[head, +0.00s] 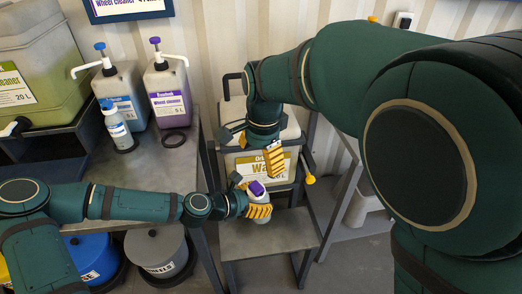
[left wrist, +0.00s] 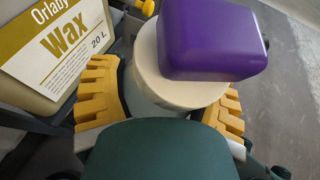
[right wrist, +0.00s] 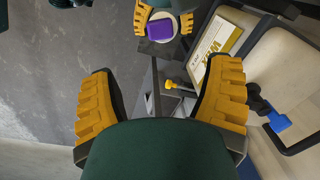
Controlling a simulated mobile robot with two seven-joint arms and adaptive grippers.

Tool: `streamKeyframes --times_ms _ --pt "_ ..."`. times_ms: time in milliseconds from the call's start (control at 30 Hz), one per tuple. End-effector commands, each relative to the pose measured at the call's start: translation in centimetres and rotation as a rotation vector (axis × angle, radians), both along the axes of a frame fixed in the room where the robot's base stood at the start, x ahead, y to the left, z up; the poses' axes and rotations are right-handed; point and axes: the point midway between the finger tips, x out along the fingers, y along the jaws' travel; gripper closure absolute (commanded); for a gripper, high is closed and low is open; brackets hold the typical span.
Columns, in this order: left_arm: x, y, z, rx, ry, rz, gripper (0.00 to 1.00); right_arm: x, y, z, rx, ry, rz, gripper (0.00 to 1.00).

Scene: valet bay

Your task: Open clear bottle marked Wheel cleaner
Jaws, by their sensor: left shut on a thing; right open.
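My left gripper (head: 256,200) is shut on a pale bottle with a purple trigger head (head: 256,188), held above the low metal step. In the left wrist view the purple head (left wrist: 213,40) sits on a whitish round collar (left wrist: 165,75), between the yellow fingers (left wrist: 168,105). The bottle's label is hidden, so I cannot read it. My right gripper (head: 290,163) is above and slightly right of the bottle, in front of the Wax container. In the right wrist view its fingers (right wrist: 163,105) are wide apart and empty, and the purple head (right wrist: 159,31) shows beyond them.
A Wax container (head: 252,164) with a yellow tap stands behind the grippers. The workbench (head: 165,165) at left holds two pump jugs, marked purple (head: 168,92) and blue (head: 120,90), and a small spray bottle (head: 118,127). A low step (head: 285,238) lies below. Lidded buckets (head: 158,250) stand under the bench.

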Motion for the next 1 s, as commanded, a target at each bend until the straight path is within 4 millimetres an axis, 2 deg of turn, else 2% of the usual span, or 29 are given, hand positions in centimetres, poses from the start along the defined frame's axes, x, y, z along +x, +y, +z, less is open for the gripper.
streamKeyframes --times_ms 400,600,800,1000 --pt "0.0 0.0 0.0 0.000 0.000 0.000 1.00 0.4 0.2 -7.3 -0.005 0.004 0.001 0.22" --pt "0.0 0.0 0.0 0.000 0.000 0.000 1.00 0.6 0.4 -9.8 -0.004 0.002 0.002 0.22" --pt "0.0 0.0 0.0 0.000 0.000 0.000 1.00 0.6 0.5 -10.9 -0.002 0.001 0.002 0.22" --pt "0.0 0.0 0.0 0.000 0.000 0.000 1.00 0.6 0.5 -10.9 -0.002 0.001 0.003 0.22"
